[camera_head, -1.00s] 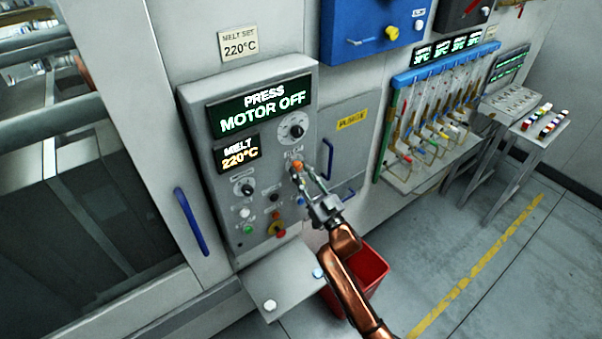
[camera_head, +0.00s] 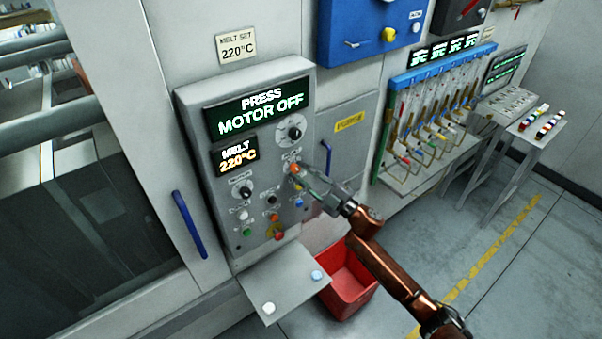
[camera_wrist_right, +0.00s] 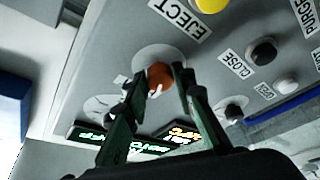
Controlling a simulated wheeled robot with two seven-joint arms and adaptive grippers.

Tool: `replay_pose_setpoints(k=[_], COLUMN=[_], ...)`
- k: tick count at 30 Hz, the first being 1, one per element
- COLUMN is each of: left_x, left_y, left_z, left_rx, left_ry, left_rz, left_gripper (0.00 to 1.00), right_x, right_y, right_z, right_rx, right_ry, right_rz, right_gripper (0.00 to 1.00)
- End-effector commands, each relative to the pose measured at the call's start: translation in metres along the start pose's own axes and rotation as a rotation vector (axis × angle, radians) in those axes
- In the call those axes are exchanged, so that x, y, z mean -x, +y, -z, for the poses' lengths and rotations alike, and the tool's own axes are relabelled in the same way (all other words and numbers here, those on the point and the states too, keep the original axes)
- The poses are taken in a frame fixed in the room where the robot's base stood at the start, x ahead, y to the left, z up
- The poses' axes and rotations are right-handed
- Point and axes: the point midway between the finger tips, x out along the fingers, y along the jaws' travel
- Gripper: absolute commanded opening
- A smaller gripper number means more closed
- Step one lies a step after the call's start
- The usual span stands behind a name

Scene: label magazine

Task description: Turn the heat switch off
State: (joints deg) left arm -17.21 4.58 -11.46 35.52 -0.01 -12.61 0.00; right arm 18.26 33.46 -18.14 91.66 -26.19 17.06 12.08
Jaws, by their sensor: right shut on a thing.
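The heat switch appears to be the round orange knob (camera_head: 294,169) on the grey control panel (camera_head: 223,176), right of the melt display; its small label is too blurred to read. In the right wrist view the orange knob (camera_wrist_right: 160,77) sits between the two fingers. My right gripper (camera_head: 298,172) reaches it from the lower right and is shut on it. In the wrist view the fingertips (camera_wrist_right: 162,72) lie at either side of the knob. The knob's exact turn position cannot be told. My left gripper is not in view.
The large display (camera_head: 258,108) reads PRESS MOTOR OFF; the melt display (camera_head: 235,155) reads 220°C. Other knobs and buttons lie close by, including a red button (camera_head: 279,236). A shelf (camera_head: 283,281) juts out below, beside a red bin (camera_head: 350,283).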

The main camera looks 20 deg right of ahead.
Motion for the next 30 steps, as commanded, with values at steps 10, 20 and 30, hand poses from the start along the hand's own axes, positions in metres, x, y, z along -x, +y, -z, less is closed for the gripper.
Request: replay_pose_setpoints(k=[10, 20, 30], left_x=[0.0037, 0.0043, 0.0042], left_y=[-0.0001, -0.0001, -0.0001], left_z=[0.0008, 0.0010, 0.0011], left_rx=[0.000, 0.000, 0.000], left_ry=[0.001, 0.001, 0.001], left_rz=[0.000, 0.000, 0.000], left_gripper=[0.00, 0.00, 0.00], right_x=[-0.0001, -0.0003, -0.0001], right_y=[0.0016, 0.0011, 0.0009], right_z=[0.0005, 0.0007, 0.0006], right_rx=[0.155, 0.191, 0.190], right_ry=[0.005, 0.007, 0.007], right_rz=[0.065, 0.080, 0.080], right_gripper=[0.00, 0.00, 0.27])
